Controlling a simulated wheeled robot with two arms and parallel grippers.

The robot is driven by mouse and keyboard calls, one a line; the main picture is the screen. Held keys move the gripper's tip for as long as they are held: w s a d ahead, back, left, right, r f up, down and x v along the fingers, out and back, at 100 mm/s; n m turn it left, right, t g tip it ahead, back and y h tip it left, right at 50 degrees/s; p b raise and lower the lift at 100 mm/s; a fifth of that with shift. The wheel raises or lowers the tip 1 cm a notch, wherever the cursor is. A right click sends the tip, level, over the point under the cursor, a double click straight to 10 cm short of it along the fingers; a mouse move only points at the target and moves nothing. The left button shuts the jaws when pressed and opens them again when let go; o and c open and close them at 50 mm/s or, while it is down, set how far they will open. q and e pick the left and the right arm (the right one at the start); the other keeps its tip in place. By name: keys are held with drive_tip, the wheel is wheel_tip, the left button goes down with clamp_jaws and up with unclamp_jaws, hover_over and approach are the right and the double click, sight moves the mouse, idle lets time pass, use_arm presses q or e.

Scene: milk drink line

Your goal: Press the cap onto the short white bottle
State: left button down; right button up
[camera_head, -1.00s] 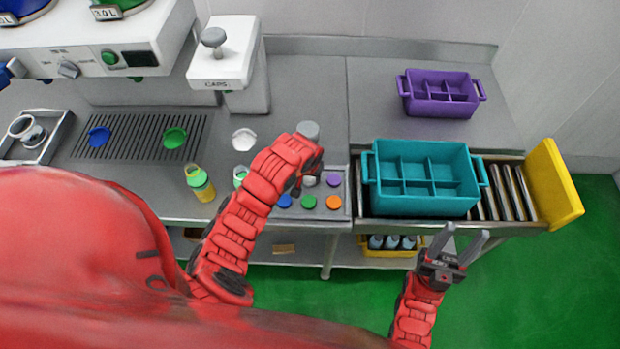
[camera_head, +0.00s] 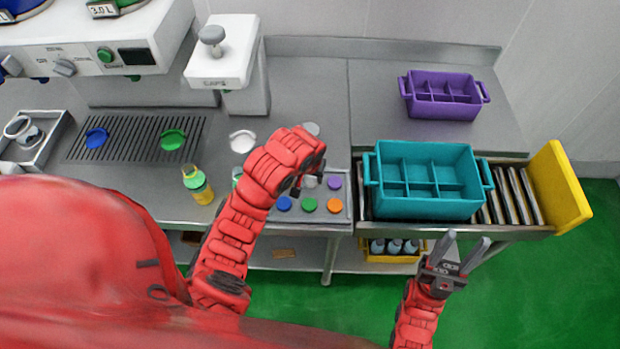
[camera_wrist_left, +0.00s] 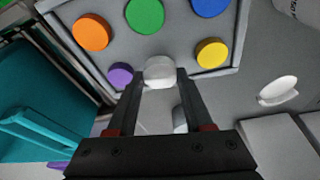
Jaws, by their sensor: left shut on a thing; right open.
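My left gripper (camera_head: 308,184) reaches down over the cap tray (camera_head: 342,217). In the left wrist view its fingers (camera_wrist_left: 160,78) are shut on a white cap (camera_wrist_left: 159,71) at the back row of the tray. I cannot tell whether the cap is lifted clear of the tray. A whitish bottle (camera_head: 237,172) on the counter is mostly hidden behind my left arm; part of a white bottle (camera_wrist_left: 304,8) shows at the upper right corner of the wrist view. My right gripper (camera_head: 453,260) is open and empty, in front of the counter.
Purple (camera_head: 335,183), orange (camera_head: 334,205), green (camera_head: 309,205) and blue (camera_head: 284,204) caps lie in the tray. A cap press (camera_head: 222,62) stands behind. A teal crate (camera_head: 425,208) sits to the right.

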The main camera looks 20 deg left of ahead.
use_arm(q)
drive_tip(key=s+d+p, duration=0.1)
drive_tip(key=s, duration=0.1)
drive_tip(key=s+d+r, duration=0.1)
drive_tip(key=s, duration=0.2)
drive_tip(key=s+d+p, duration=0.1)
drive_tip(key=s, duration=0.1)
drive_tip(key=shift+s+d+r+p, duration=0.15)
drive_tip(key=shift+s+p, duration=0.15)
drive_tip(key=shift+s, duration=0.1)
drive_tip(key=s+b, duration=0.1)
drive_tip(key=s+d, duration=0.1)
drive_tip(key=shift+s+d+b, duration=0.15)
drive_tip(key=shift+s+b, duration=0.2)
drive_tip(key=shift+s, duration=0.05)
drive_tip(key=s+p, duration=0.1)
drive_tip(key=p, duration=0.1)
drive_tip(key=s+d+p, duration=0.1)
drive_tip(key=p, duration=0.1)
drive_tip(key=shift+s+d+r, duration=0.15)
drive_tip(key=shift+s, duration=0.25)
